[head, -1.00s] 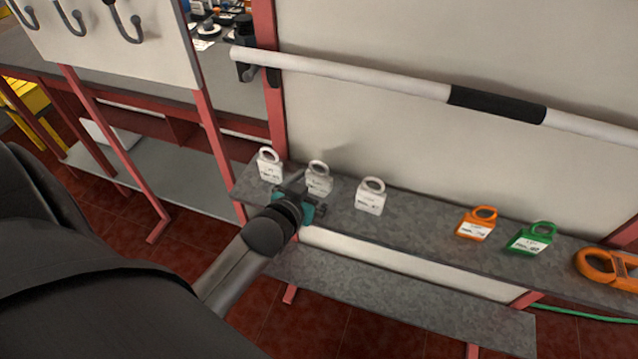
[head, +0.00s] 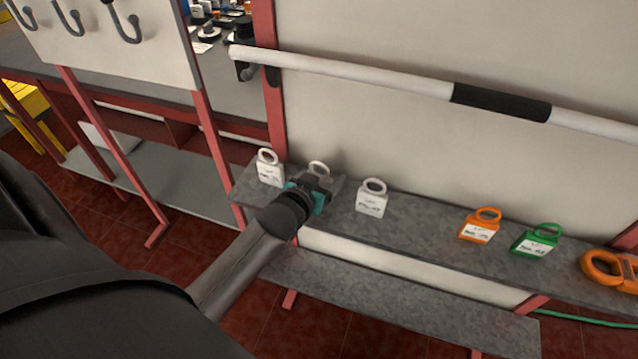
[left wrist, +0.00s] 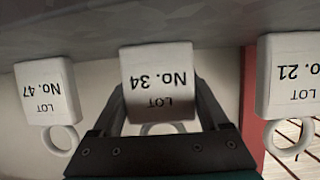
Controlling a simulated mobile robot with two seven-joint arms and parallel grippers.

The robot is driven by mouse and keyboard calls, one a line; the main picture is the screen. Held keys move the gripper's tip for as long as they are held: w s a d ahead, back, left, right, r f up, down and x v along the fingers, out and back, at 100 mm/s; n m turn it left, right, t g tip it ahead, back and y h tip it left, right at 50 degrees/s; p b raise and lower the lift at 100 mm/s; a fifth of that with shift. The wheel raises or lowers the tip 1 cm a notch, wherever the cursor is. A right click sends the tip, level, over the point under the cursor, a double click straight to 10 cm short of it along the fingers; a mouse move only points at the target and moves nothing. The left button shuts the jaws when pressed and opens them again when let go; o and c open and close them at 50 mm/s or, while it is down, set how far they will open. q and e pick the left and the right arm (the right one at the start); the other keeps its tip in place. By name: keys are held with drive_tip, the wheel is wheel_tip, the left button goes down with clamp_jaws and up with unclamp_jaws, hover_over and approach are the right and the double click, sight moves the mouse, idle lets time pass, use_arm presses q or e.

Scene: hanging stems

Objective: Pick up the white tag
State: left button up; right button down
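Three white tags with ring tops stand in a row on the grey shelf. In the left wrist view, which looks upside down, this tag (left wrist: 158,82) reads "LOT No. 34". My open left gripper's fingers lie along its two sides; I cannot tell whether they touch it. The left white tag (head: 269,173) shows as No. 21 (left wrist: 292,78) in the wrist view. The right white tag (head: 371,203) shows as No. 47 (left wrist: 45,88). My right gripper is not in view.
On the same shelf (head: 420,222), an orange tag (head: 478,230), a green tag (head: 535,243) and a larger orange thing (head: 608,268) stand farther right. A white bar with a black grip (head: 500,103) runs above the shelf. A hook panel (head: 110,45) is at upper left.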

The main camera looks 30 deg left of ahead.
use_arm(q)
drive_tip(key=c, duration=1.1)
